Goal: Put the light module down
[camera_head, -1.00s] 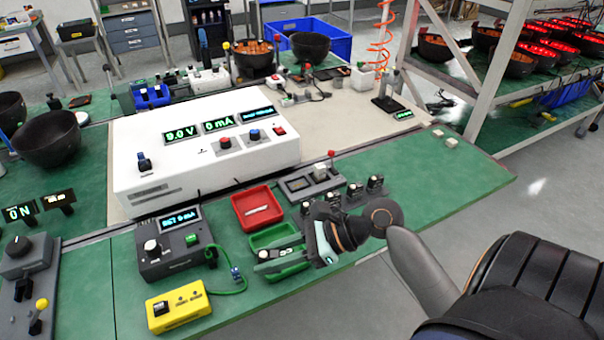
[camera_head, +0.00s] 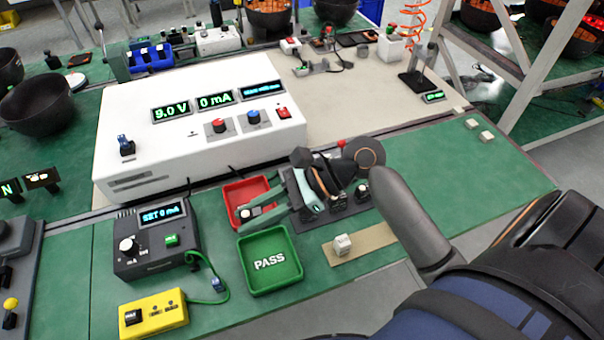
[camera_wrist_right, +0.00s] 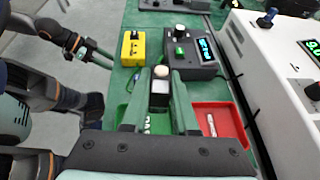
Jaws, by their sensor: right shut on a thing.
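My right gripper (camera_head: 254,213) is shut on the light module (camera_wrist_right: 160,85), a small dark block with a pale rounded top. In the right wrist view it sits between the fingertips of my right gripper (camera_wrist_right: 159,90). In the head view the gripper overlaps the front of the red tray (camera_head: 232,188), just behind the green PASS tray (camera_head: 270,287). The module's underside is hidden, and its height above the trays is unclear. My left gripper (camera_wrist_right: 102,57) shows only at the left of the wrist view, fingers apart and empty.
A grey meter box (camera_head: 155,245) and a yellow box (camera_head: 153,314) with a green cable stand left of the PASS tray. A white power supply (camera_head: 190,140) stands behind. A white cube (camera_head: 342,244) lies on a tan strip (camera_head: 372,241).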

